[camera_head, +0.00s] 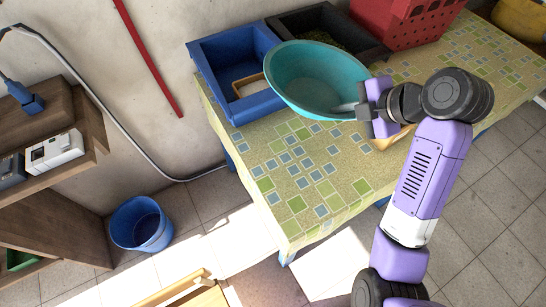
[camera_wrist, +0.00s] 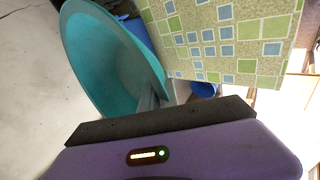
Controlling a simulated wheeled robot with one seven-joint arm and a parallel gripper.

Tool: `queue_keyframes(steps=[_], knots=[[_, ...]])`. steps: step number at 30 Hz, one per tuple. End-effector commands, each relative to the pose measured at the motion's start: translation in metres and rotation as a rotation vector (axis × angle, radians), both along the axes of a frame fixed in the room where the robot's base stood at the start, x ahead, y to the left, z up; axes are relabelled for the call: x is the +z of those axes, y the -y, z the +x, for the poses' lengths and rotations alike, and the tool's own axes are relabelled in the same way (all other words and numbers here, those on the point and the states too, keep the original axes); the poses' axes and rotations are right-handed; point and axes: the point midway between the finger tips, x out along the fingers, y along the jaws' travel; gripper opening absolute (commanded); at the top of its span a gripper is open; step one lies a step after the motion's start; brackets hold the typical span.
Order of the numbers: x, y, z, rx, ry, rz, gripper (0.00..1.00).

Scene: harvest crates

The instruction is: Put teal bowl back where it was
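The teal bowl (camera_head: 305,75) is in the middle of the head view, in front of a blue crate and a dark crate. It looks raised above the table and tilted. My gripper (camera_head: 357,107) is at its right rim, with one grey finger inside the bowl and the rim between the fingers. In the wrist view the bowl (camera_wrist: 100,60) fills the upper left, and my gripper's fingertips (camera_wrist: 157,97) pinch its edge. The bowl hides part of both crates and of the table behind it.
The blue crate (camera_head: 207,64), dark crate (camera_head: 376,50) and red crate (camera_head: 408,38) line the back of the table (camera_head: 325,215). A tan object (camera_head: 390,139) is partly hidden beneath my gripper. The table's near left part is clear. A blue bucket (camera_head: 141,228) stands on the floor.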

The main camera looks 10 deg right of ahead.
Motion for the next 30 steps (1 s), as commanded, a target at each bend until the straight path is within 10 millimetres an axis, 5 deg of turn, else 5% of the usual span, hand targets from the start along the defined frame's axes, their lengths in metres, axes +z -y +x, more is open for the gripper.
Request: queue_keyframes(steps=[6,13,30], knots=[[-0.025,-0.008,-0.040,0.209,0.024,-0.129,0.00],[-0.046,-0.009,-0.041,0.233,0.035,-0.194,0.00],[-0.173,-0.009,-0.040,0.231,0.038,-0.191,0.00]])
